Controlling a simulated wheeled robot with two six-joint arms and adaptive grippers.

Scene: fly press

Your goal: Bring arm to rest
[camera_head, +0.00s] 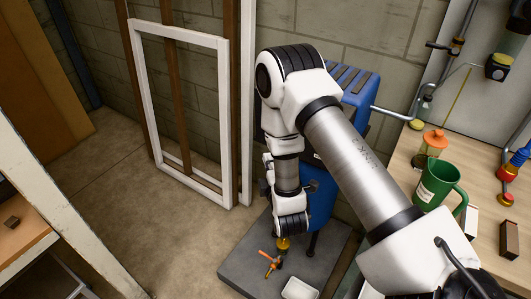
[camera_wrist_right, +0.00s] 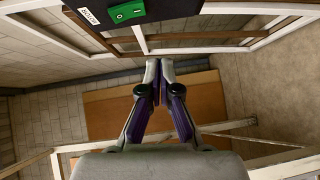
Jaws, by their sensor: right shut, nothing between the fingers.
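My right arm (camera_head: 345,155) comes in from the right, reaches up to a bent joint, then hangs down in front of the blue fly press (camera_head: 321,200). My right gripper (camera_wrist_right: 160,72) is shut and empty in the wrist view, its fingertips together. In the head view the gripper is hard to make out beside my wrist links. The wrist view looks past the fingers to a brown panel (camera_wrist_right: 105,112) and the floor. The press is partly hidden behind my arm. My left arm and gripper are out of view.
The grey base plate (camera_head: 237,270) carries a small orange-handled thing (camera_head: 271,263) and a white tray (camera_head: 300,289). White frames (camera_head: 224,120) lean on the wall.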

